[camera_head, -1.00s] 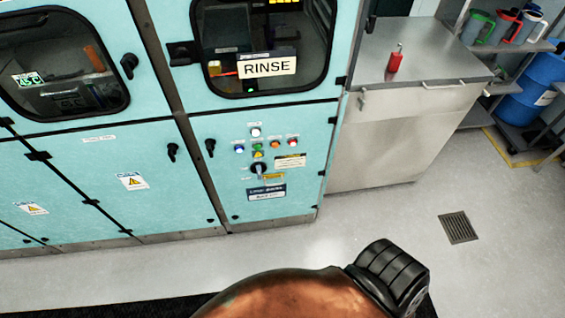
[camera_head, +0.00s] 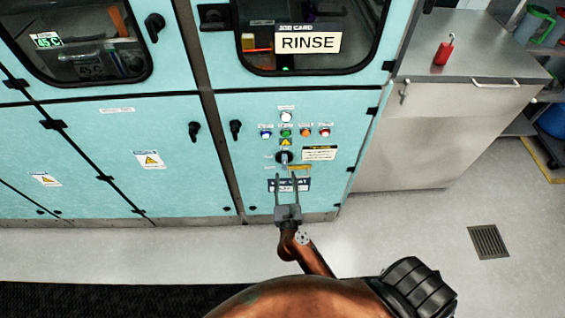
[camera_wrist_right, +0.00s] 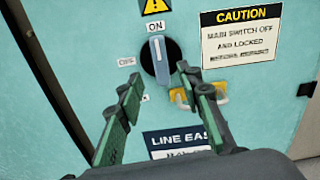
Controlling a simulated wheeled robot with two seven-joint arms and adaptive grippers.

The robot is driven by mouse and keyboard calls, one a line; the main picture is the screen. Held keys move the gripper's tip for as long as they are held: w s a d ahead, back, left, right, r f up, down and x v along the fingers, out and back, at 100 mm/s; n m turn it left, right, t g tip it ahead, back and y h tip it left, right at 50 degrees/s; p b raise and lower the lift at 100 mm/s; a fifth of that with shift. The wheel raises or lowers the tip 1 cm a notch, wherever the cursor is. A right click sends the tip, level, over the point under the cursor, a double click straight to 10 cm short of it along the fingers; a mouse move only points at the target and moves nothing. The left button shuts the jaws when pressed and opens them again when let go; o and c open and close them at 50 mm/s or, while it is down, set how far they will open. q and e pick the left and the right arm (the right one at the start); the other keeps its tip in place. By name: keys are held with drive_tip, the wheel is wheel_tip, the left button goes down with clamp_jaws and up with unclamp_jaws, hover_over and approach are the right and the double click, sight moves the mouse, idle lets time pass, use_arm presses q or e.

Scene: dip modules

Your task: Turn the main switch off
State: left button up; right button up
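The main switch (camera_head: 285,158) is a dark round rotary knob with a grey handle on the teal cabinet's control panel. In the right wrist view the switch (camera_wrist_right: 160,60) has its handle near upright, its top by the ON label (camera_wrist_right: 155,26); an OFF label (camera_wrist_right: 126,61) is to its left. My right gripper (camera_head: 288,182) is in front of the panel, just below the switch. In the right wrist view its two green-padded fingers (camera_wrist_right: 157,80) are spread apart, one on each side below the knob, with nothing between them. My left gripper is not in view.
A yellow padlock-like part (camera_wrist_right: 187,97) hangs right below the switch, close to the right finger. Indicator buttons (camera_head: 286,133) sit above it. A caution sign (camera_wrist_right: 241,36) is to the right. A steel bench (camera_head: 425,130) with a red bottle (camera_head: 443,53) stands right of the cabinet.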

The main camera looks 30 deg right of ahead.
sight(284, 164)
drive_tip(key=shift+w+d+r+m, duration=0.3)
drive_tip(key=shift+w+r+m, duration=0.1)
drive_tip(key=shift+r+m, duration=0.35)
drive_tip(key=x, duration=0.6)
drive_tip(key=shift+f+b, duration=0.1)
drive_tip(key=shift+b, duration=0.25)
drive_tip(key=shift+w+d, duration=0.25)
drive_tip(key=shift+w, duration=0.1)
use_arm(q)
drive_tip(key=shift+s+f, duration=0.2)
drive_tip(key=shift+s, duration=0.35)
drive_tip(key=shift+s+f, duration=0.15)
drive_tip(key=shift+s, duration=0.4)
use_arm(e)
clamp_jaws()
